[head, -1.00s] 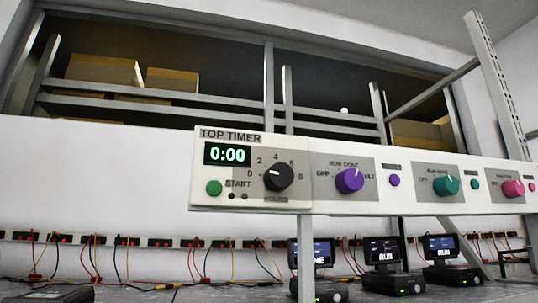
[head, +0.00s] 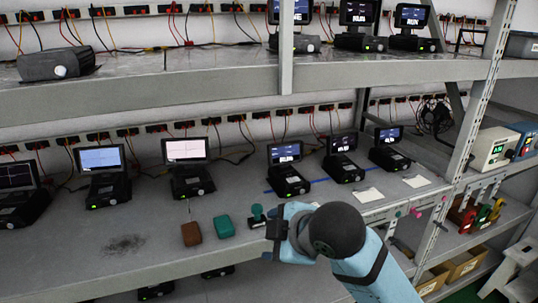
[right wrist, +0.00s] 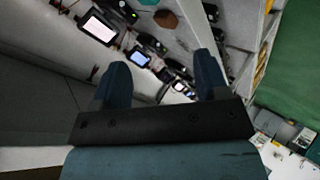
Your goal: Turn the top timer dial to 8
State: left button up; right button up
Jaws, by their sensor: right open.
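The top timer and its dial are outside both current views. In the head view my right arm reaches in from the lower right, and my right gripper (head: 272,228) is at the front of the middle shelf, partly hidden by my own wrist. In the right wrist view my right gripper (right wrist: 160,60) has its two blue fingers spread apart with nothing between them. My left gripper is in neither current view.
The middle shelf (head: 130,250) holds several small monitor units (head: 190,172), a brown block (head: 191,233), a teal block (head: 223,226) and a small teal-topped piece (head: 257,212) beside my gripper. An upper shelf (head: 190,88) runs above. A rack post (head: 480,110) stands right.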

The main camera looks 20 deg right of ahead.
jog(key=w+a+r+n+t, duration=0.2)
jog(key=r+n, duration=0.4)
jog(key=r, duration=0.8)
jog(key=w+a+r+n+t, duration=0.15)
jog(key=r+n, duration=0.45)
jog(key=r, duration=0.8)
jog(key=s+d+r+n+t+h, duration=0.1)
jog(key=s+r+n+t, duration=0.15)
jog(key=r, duration=0.55)
jog(key=s+d+r+n+t+h, duration=0.15)
jog(key=s+r, duration=0.25)
jog(key=r, duration=0.4)
jog(key=s+d+r+n+t+h, duration=0.15)
jog(key=s+r, duration=0.25)
jog(key=r, duration=0.4)
jog(key=w+p, duration=0.4)
jog(key=w, duration=1)
jog(key=shift+w+d+n, duration=0.2)
jog(key=shift+d+n, duration=0.1)
jog(key=shift+n, duration=0.15)
